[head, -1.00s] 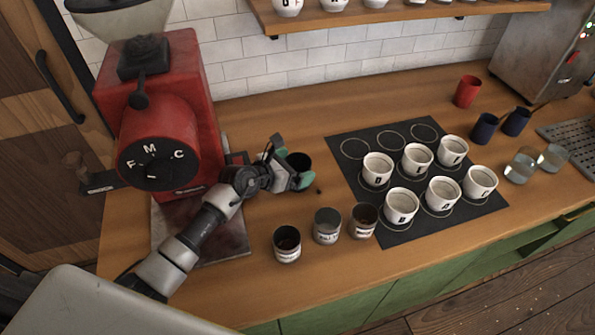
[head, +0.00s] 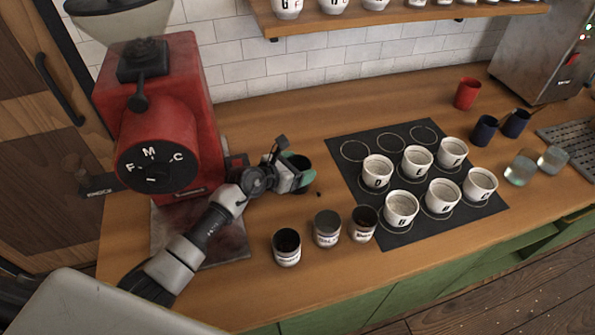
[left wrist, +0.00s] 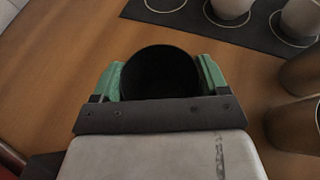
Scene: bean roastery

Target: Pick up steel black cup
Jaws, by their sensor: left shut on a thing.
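The black cup (left wrist: 160,72) sits between the two green fingers of my left gripper (left wrist: 160,80) in the left wrist view. The fingers touch it on both sides, and its dark open mouth faces the camera. In the head view my left gripper (head: 297,172) is on the counter side of the red grinder, and the cup (head: 298,160) is mostly hidden behind the fingers. I cannot tell whether the cup is resting on the counter or lifted. My right gripper is not in view.
The red grinder (head: 160,130) stands left. Several labelled canisters (head: 327,228) stand in front of the gripper. A dark mat (head: 400,237) with several white cups (head: 402,207) lies to the right. Counter behind the gripper is clear.

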